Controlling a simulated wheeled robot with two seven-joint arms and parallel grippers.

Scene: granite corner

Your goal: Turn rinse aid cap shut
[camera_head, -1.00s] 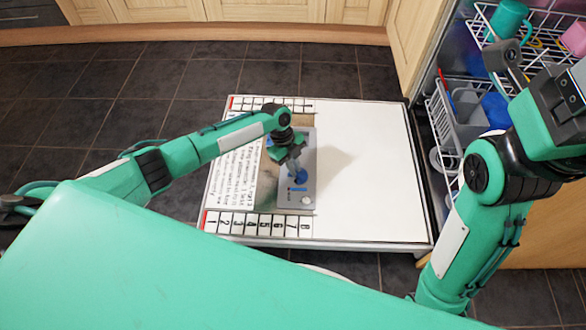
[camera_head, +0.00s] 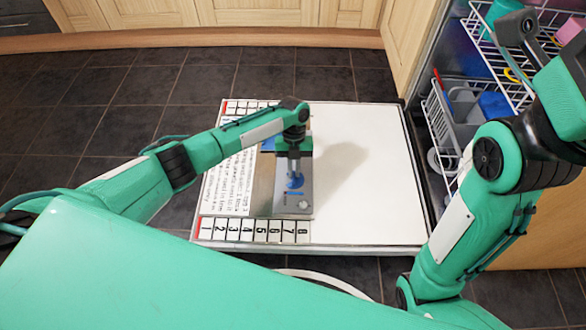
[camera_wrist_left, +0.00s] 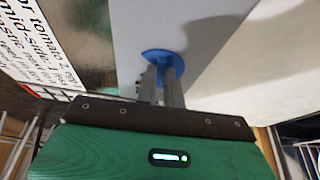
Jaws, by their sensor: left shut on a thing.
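The blue rinse aid cap (camera_head: 295,181) sits on the grey dispenser panel (camera_head: 292,208) on the lowered dishwasher door (camera_head: 365,190). My left gripper (camera_head: 294,172) points down at the cap with its fingers at it. In the left wrist view, the blue cap (camera_wrist_left: 163,62) shows between and beyond the two fingers of my left gripper (camera_wrist_left: 163,78), which are shut on it. The fingers hide part of the cap, so its exact turn cannot be told. My right arm stands at the right by the dishwasher, and its gripper fingers are not clearly in view.
The open dishwasher with its wire racks (camera_head: 450,120) is at the right, holding a teal mug (camera_head: 497,14) and other dishes. Wooden cupboards (camera_head: 230,12) line the back. Numbered strips and printed text lie on the door's left. The door's right half is clear.

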